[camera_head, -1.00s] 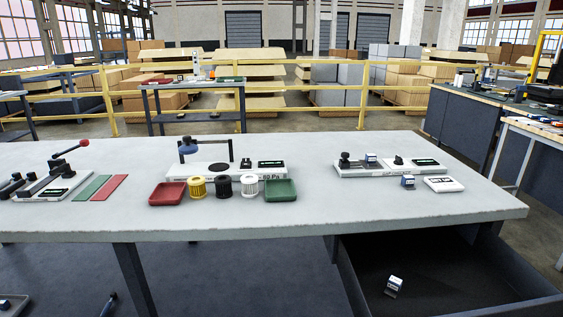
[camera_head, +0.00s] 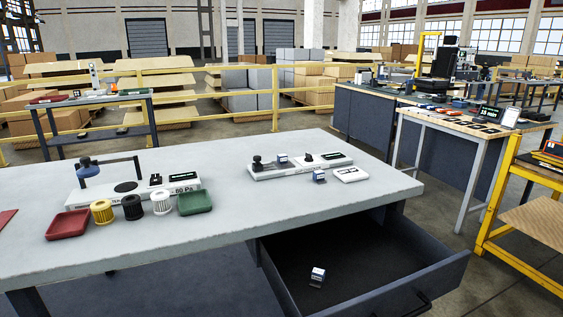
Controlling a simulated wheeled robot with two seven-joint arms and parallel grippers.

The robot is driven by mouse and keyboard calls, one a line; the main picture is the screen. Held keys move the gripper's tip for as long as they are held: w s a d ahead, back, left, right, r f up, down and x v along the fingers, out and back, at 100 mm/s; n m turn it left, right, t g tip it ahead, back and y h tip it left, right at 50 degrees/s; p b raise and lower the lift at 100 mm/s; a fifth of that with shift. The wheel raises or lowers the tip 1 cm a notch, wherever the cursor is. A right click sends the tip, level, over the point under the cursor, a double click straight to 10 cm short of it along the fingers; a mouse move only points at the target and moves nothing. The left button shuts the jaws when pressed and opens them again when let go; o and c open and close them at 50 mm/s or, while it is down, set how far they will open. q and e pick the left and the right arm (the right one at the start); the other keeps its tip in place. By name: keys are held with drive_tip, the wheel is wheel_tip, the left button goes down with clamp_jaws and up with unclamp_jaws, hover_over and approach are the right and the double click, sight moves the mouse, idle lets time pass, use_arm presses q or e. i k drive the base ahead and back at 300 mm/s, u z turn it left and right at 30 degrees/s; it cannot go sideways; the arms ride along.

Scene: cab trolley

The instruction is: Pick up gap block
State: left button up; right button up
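Several small blue-and-white blocks are in view, and I cannot tell by label which is the gap block. One block (camera_head: 318,274) lies in the open dark drawer (camera_head: 366,262) under the table's right end. A second block (camera_head: 319,176) sits on the table in front of a white gauge fixture (camera_head: 300,167). A third block (camera_head: 283,159) sits on that fixture, near its black clamp. Neither of my grippers is in view.
The grey table (camera_head: 225,224) also holds a red tray (camera_head: 68,224), yellow, black and white cylinders, a green tray (camera_head: 195,202), a press fixture and a white pad (camera_head: 350,174). A yellow rack (camera_head: 515,200) and a wooden bench (camera_head: 470,130) stand right. Floor shows right of the drawer.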

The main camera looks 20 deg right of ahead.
sight(283, 160)
drive_tip(key=z, duration=2.5)
drive_tip(key=i, duration=3.65)
drive_tip(key=u, duration=2.25)
drive_tip(key=i, duration=3.4)
drive_tip(key=u, duration=1.65)
